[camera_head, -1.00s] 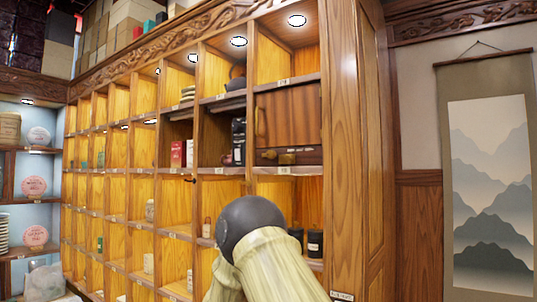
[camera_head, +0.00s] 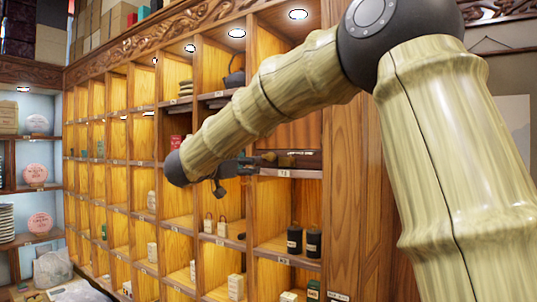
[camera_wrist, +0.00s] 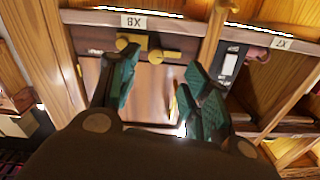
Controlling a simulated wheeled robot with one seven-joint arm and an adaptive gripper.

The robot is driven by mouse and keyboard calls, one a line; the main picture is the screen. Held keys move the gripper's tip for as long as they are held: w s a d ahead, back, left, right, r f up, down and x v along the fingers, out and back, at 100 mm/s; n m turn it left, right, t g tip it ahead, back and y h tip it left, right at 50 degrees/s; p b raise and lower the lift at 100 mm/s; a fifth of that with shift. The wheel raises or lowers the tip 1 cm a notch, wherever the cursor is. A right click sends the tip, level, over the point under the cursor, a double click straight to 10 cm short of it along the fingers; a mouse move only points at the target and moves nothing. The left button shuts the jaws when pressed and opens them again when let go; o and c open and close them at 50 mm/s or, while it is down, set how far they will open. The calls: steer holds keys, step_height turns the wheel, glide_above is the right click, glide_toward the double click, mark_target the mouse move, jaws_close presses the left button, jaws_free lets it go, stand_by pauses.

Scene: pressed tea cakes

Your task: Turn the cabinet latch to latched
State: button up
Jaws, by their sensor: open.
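The cabinet compartment with the wooden door shows upside down in the wrist view, its door (camera_wrist: 152,92) lying beyond my fingers. A brass latch (camera_wrist: 163,56) sits on the dark strip at the door's edge, beside a second brass piece (camera_wrist: 128,42). In the head view, brass of the latch (camera_head: 269,156) shows just right of my gripper (camera_head: 250,165); my arm hides most of the door. My gripper (camera_wrist: 162,66) is open, its green-padded fingers either side of the latch area with nothing held. I cannot tell whether the fingers touch the brass. The latch's exact setting is unclear.
Shelf compartments surround the latch. Dark canisters (camera_head: 304,241) stand below it, and small tagged containers (camera_head: 215,226) stand lower left. A dark box with a white label (camera_wrist: 232,62) stands in the neighbouring compartment. A shelf divider (camera_wrist: 214,38) is close to my right finger.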

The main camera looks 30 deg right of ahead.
mark_target(269, 158)
steer(key=p+x, duration=0.1)
steer(key=x, duration=0.2)
steer(key=r+p+x, duration=0.1)
steer(key=p+x, duration=0.1)
steer(key=x, duration=0.1)
steer(key=p+x, duration=0.2)
steer(key=x, duration=0.1)
steer(key=shift+s+d+r, duration=0.15)
steer(key=shift+s+r, duration=0.05)
steer(key=shift+r, duration=0.1)
steer(key=shift+x, duration=0.9)
steer(key=shift+f, duration=0.15)
steer(key=shift+c, duration=0.5)
steer(key=c, duration=1)
